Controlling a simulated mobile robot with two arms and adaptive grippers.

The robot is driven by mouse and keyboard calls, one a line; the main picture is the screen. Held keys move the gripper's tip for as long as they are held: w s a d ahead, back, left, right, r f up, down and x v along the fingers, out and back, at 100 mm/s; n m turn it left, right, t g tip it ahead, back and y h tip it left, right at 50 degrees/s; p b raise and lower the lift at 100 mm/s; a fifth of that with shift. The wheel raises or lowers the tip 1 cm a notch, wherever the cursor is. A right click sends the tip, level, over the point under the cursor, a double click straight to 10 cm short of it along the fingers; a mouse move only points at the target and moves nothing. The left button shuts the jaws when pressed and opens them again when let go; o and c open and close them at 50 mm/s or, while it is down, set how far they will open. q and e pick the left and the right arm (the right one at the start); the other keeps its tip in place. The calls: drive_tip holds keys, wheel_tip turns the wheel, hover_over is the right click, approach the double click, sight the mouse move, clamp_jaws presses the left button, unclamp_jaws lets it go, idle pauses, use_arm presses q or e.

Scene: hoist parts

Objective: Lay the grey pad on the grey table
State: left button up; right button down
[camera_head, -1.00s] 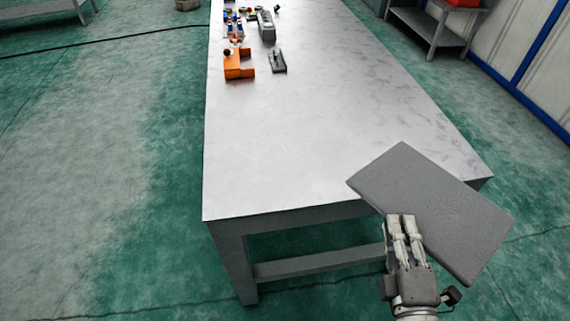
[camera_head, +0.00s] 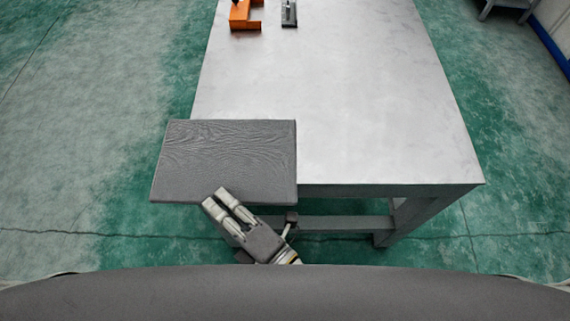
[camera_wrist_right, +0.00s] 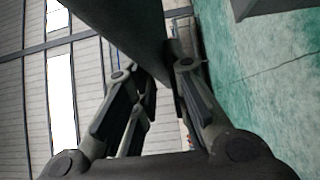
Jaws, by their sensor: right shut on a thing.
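The grey pad (camera_head: 228,158) is a flat dark rectangle in the head view. My right gripper (camera_head: 222,199) is shut on its near edge and holds it out roughly level. The pad overlaps the near left corner of the grey table (camera_head: 350,110) in the picture; I cannot tell whether it touches the top. In the right wrist view the pad (camera_wrist_right: 125,25) runs up from between the fingers (camera_wrist_right: 155,75). My left gripper is not in view.
An orange part (camera_head: 243,18) and a small grey part (camera_head: 289,14) stand at the table's far end. The near and middle tabletop is otherwise clear. A grey shelf (camera_head: 508,8) stands at the far right. Green floor surrounds the table.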

sight(267, 196)
drive_tip(key=w+d+f+b, duration=0.3)
drive_tip(key=d+f+b, duration=0.2)
drive_tip(key=d+f, duration=0.1)
drive_tip(key=w+d+f+b, duration=0.3)
drive_tip(key=d+f+b, duration=0.3)
drive_tip(key=f, duration=0.1)
drive_tip(key=shift+w, duration=0.3)
drive_tip(key=shift+d, duration=0.1)
drive_tip(key=c, duration=1.4)
unclamp_jaws()
drive_tip(key=shift+f, duration=0.1)
drive_tip(key=shift+c, duration=0.2)
